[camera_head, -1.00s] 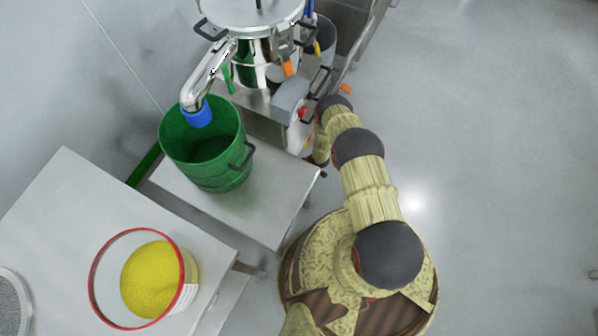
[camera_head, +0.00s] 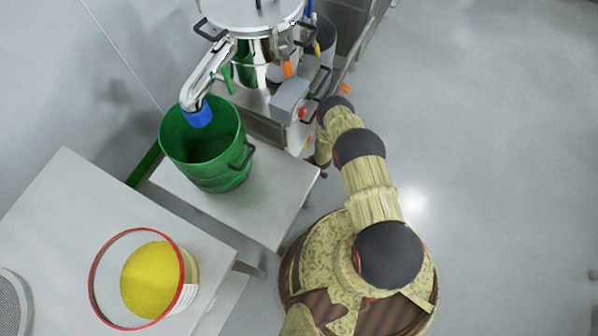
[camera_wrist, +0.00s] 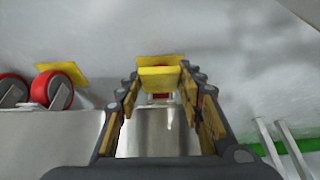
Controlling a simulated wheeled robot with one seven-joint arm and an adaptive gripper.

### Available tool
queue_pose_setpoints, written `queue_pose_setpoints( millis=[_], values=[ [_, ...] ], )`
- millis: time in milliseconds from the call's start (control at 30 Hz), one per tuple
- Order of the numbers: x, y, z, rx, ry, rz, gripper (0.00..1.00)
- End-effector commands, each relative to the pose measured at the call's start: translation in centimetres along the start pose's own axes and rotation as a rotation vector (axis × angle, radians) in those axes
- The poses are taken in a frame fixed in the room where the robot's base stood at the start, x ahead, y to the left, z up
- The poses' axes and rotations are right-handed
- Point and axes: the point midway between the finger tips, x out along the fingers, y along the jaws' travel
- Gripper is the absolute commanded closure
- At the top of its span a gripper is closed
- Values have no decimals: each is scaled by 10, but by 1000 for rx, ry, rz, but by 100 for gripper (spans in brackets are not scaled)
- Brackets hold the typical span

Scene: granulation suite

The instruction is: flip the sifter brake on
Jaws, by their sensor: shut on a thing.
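The sifter (camera_head: 258,62) is a steel machine with a round drum on top and a bent outlet pipe at the top of the head view. In the wrist view, a yellow brake tab (camera_wrist: 160,78) is at the top centre, above a steel surface. My gripper (camera_wrist: 160,86) has its two fingers at either side of this tab and is shut on it. A red part shows just below the tab. In the head view, my arm reaches down beside the sifter, and my fingers are hidden there.
Red caster wheels (camera_wrist: 58,82) with another yellow tab are at left in the wrist view. A green bucket (camera_head: 207,150) stands under the outlet on a steel table (camera_head: 265,205). A container of yellow granules (camera_head: 152,280) stands lower left. The floor at right is clear.

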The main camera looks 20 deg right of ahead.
Motion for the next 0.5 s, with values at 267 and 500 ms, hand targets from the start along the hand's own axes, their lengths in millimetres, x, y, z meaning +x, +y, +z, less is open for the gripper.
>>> queue_pose_setpoints(
  millis=[267,500],
  values=[
    [6,-1,10,5,151,0,88],
    [12,0,15,3,340,2,88]
  ],
)
